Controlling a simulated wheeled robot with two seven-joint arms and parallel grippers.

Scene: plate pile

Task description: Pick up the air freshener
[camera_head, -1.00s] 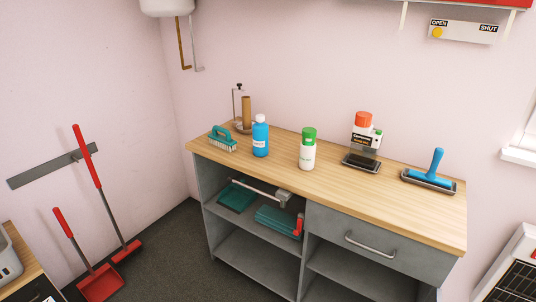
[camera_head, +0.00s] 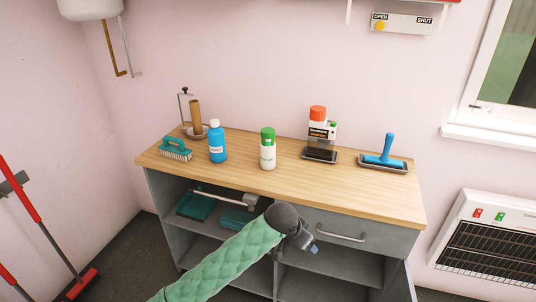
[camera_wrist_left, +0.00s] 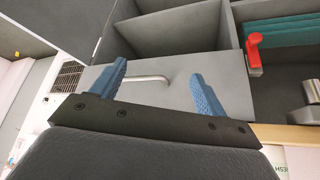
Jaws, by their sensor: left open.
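A white can with a green cap (camera_head: 267,150), which looks like the air freshener, stands upright on the wooden worktop (camera_head: 350,190), near its middle. Its label is too small to read. My left gripper (camera_head: 312,250) is in front of the cabinet, below the worktop edge and lower right of the can, apart from it. In the left wrist view, its two blue fingers (camera_wrist_left: 160,85) are spread, with nothing between them and a drawer handle (camera_wrist_left: 145,78) beyond. A white surface with lettering shows at that view's lower right corner; I cannot tell what it is.
A blue bottle (camera_head: 217,143) stands left of the can, with a teal brush (camera_head: 175,149) farther left. A bottle with an orange cap (camera_head: 319,130) and a blue-handled roller (camera_head: 384,155) stand to its right. The worktop's front strip is clear.

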